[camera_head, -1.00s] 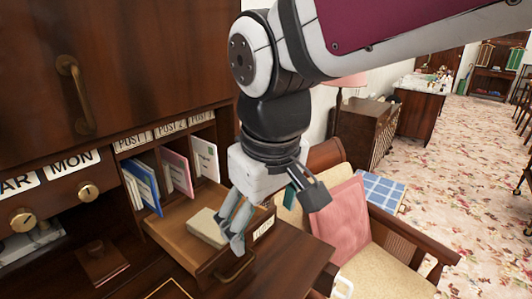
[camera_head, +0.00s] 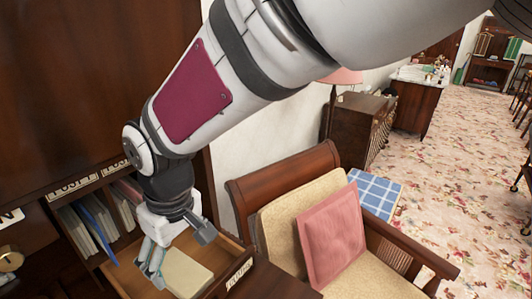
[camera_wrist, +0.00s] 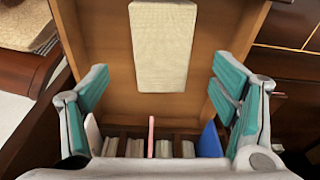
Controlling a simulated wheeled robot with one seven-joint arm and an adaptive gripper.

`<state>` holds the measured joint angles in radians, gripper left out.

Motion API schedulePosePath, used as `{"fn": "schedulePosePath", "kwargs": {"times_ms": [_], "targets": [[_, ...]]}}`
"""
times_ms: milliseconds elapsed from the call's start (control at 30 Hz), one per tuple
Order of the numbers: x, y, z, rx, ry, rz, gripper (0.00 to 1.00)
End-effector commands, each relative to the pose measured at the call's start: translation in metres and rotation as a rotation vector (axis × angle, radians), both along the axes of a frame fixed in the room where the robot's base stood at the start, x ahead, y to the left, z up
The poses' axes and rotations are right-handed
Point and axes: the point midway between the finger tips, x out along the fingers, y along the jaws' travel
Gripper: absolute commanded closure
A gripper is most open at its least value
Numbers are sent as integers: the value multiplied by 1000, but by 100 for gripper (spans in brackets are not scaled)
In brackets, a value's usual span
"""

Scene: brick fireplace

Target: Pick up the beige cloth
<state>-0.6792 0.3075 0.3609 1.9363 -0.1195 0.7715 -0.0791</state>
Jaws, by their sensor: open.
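The beige cloth (camera_head: 188,272) is a flat, folded rectangle lying in the open wooden drawer (camera_head: 214,290). My gripper (camera_head: 178,252) is over the drawer, by the cloth's left and upper edges, with its fingers apart. In the wrist view the cloth (camera_wrist: 163,45) lies on the drawer floor, beyond and between the spread teal-padded fingers of my gripper (camera_wrist: 160,82). Nothing is between the fingers. I cannot tell the exact height of the fingertips above the cloth.
Upright books and folders (camera_head: 100,222) fill the post slots behind the drawer. A wooden armchair with a pink cushion (camera_head: 331,232) stands close to the right. A blue checked cloth (camera_head: 376,193) lies beyond it. Open flowered carpet (camera_head: 450,170) stretches to the right.

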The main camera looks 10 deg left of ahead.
Motion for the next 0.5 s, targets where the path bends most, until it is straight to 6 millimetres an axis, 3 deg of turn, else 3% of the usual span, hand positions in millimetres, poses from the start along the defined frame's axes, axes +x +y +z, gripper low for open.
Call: {"fn": "schedulePosePath", "kwargs": {"times_ms": [267,500], "targets": [[0,3,-20,-2,2,-1,20],[3,9,-52,-2,2,-1,20]]}}
